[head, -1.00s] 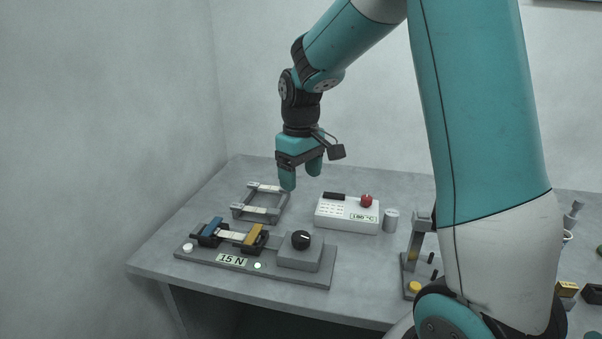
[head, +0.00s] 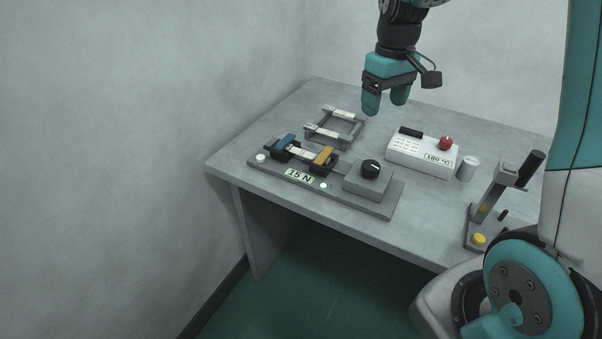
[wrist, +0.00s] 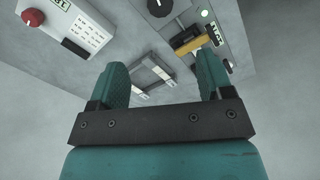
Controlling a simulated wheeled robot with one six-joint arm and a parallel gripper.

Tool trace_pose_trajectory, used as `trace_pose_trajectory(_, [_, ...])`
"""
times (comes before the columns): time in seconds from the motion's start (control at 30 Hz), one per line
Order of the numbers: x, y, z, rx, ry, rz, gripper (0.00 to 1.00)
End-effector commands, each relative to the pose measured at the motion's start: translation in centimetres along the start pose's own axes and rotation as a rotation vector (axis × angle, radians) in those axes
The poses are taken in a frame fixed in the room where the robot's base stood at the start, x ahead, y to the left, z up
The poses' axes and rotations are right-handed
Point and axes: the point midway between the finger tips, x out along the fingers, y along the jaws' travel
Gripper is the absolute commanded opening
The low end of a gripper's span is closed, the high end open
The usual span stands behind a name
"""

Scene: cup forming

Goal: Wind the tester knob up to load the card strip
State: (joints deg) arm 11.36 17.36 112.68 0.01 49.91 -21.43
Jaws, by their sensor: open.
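The tester (head: 381,207) is a grey base near the table's front left edge, with a label reading 15 N. Its black knob (head: 370,168) with a white pointer line sits on a grey block at the right end; it also shows at the top of the wrist view (wrist: 159,6). A pale card strip (head: 301,153) spans between the blue clamp (head: 284,143) and the yellow clamp (head: 324,157). A green-white lamp (head: 323,185) glows on the base. My gripper (head: 385,105) is open and empty, in the air above and behind the tester, apart from the knob.
A grey frame (head: 352,144) with pale strips lies behind the tester. A white box (head: 412,160) with a red knob and a 180 °C display stands to the right, beside a grey cylinder (head: 467,168). A lever press (head: 493,205) stands farther right.

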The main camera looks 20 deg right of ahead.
Motion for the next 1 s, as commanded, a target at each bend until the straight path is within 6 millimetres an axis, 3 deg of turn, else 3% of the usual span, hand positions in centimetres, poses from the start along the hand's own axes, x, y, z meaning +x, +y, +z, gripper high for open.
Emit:
trace_pose_trajectory(0.63, [-1.1, 0.0, 0.0, 0.001, -0.006, -0.003, 0.73])
trace_pose_trajectory(0.87, [0.5, 0.0, 0.1, 0.001, -0.004, -0.002, 0.73])
trace_pose_trajectory(1.0, [2.6, -0.1, 0.1, 0.001, -0.006, -0.002, 0.73])
